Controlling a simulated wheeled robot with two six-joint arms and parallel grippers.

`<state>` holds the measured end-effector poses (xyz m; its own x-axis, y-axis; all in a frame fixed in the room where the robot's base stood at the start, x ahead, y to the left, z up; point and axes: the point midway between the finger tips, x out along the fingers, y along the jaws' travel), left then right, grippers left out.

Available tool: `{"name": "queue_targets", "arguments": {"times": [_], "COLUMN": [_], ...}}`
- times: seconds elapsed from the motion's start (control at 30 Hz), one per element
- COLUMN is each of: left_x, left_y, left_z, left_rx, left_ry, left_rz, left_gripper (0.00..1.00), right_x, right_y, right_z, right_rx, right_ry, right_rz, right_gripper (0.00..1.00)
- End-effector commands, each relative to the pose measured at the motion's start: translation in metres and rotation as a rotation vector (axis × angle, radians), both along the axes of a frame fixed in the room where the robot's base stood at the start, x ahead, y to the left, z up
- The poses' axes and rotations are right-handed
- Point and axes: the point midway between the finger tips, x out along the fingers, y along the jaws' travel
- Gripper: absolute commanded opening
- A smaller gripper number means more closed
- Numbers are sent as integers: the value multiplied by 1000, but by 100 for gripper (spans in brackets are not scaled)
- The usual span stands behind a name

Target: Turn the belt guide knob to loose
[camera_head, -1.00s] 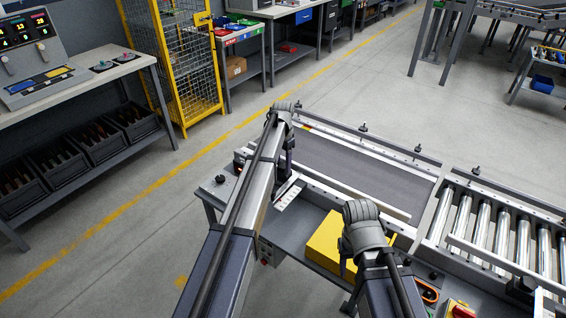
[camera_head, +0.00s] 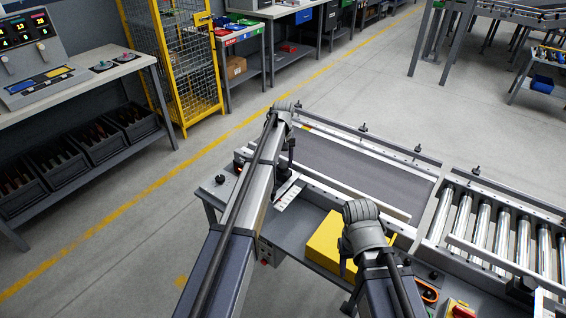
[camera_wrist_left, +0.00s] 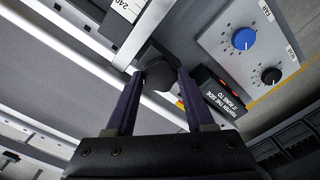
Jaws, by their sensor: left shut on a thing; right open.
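The belt guide knob (camera_wrist_left: 154,68), dark and lobed, sits between my left fingertips in the left wrist view, beside a pale metal rail. My left gripper (camera_wrist_left: 160,80) is shut on it, with one purple finger on each side. The fingers hide part of the knob. In the head view my left arm reaches down at the near left end of the belt conveyor (camera_head: 355,170), and the arm hides the knob there.
A panel with a blue dial (camera_wrist_left: 243,39) and a black dial (camera_wrist_left: 271,76) is close to the right of my left gripper. A dark label with white text (camera_wrist_left: 222,98) lies nearer. A yellow box (camera_head: 325,240) and a roller conveyor (camera_head: 495,225) are to the right.

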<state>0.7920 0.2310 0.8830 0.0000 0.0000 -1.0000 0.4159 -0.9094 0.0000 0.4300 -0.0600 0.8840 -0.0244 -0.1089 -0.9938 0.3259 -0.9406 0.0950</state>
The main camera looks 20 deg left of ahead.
Motion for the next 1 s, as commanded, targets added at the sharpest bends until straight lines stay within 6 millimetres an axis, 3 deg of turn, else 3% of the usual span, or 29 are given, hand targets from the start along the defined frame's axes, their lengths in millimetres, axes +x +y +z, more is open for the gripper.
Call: {"name": "queue_targets", "arguments": {"times": [0.5, 1.0], "left_x": [0, 0], "left_y": [0, 0], "left_z": [0, 0], "left_rx": [0, 0], "left_ry": [0, 0], "left_rz": [329, 396], "left_gripper": [0, 0], "right_x": [0, 0], "right_y": [0, 0], "right_z": [0, 0], "right_rx": [0, 0], "right_ry": [0, 0], "right_rz": [0, 0], "right_gripper": [50, 50]}}
